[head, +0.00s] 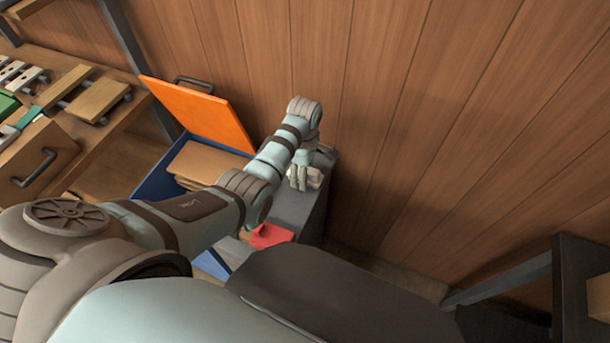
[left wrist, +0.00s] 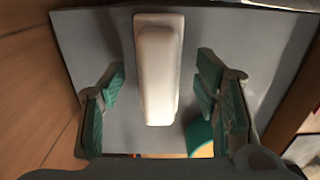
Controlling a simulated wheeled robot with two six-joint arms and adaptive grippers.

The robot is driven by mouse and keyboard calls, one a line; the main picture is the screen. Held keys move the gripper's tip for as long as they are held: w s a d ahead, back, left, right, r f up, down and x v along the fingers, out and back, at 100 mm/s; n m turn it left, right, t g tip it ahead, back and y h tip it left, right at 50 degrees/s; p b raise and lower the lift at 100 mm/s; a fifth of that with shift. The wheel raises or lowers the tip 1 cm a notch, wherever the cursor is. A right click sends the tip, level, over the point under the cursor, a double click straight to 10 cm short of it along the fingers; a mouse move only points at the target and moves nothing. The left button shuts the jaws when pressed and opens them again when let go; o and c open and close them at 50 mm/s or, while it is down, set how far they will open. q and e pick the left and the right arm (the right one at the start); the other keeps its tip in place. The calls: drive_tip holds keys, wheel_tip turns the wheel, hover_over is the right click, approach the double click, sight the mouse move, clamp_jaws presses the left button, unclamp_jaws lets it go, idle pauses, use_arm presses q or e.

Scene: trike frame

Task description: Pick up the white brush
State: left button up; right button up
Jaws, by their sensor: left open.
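The white brush (left wrist: 158,70) lies on a flat grey surface (left wrist: 90,45) and shows as a long pale block in the left wrist view. In the head view a small part of the brush (head: 315,177) shows beside my left gripper (head: 299,181), which hides the rest. My left gripper, also in the left wrist view (left wrist: 162,85), is open. Its two green-padded fingers stand to either side of the brush's near part, with a gap on each side. My right gripper is not in view.
A blue box with an orange lid (head: 205,112) stands left of the grey cabinet (head: 300,210). A red item (head: 268,236) lies at the cabinet's near end. A wooden wall (head: 420,110) rises close behind. A teal curved item (left wrist: 199,136) shows below the brush.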

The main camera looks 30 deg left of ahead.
use_arm(q)
drive_tip(key=c, duration=1.2)
drive_tip(key=shift+r, duration=0.1)
drive_tip(key=shift+c, duration=0.2)
wheel_tip(320, 180, up, 20)
drive_tip(key=p, duration=0.9)
